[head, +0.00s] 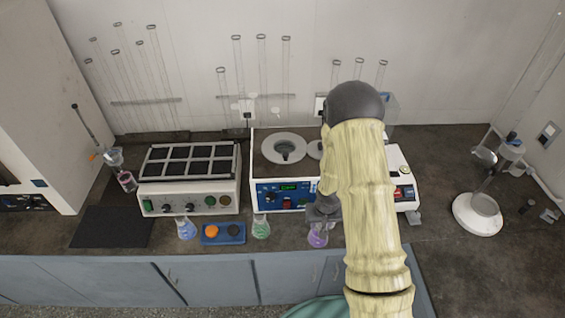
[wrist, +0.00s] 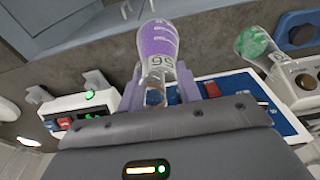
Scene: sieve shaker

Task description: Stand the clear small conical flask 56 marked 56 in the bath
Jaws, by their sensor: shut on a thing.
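The clear small conical flask 56 (head: 317,237) holds purple liquid and is near the front edge of the bench. In the wrist view the flask (wrist: 158,42) shows its 56 mark, and its neck is between my fingers. My gripper (head: 322,210) is shut on it; the fingers also show in the wrist view (wrist: 160,88). I cannot tell whether the flask's base touches the bench. The bath (head: 262,160) is a white box with a blue control panel and a round ringed opening on top, behind and left of my gripper. My arm hides its right part.
A green-liquid flask (head: 261,228), a blue tray (head: 224,240) with an orange item, and a blue-liquid flask (head: 186,229) stand left along the front. A block heater (head: 190,204) is left of the bath. A white device (head: 403,185) stands right.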

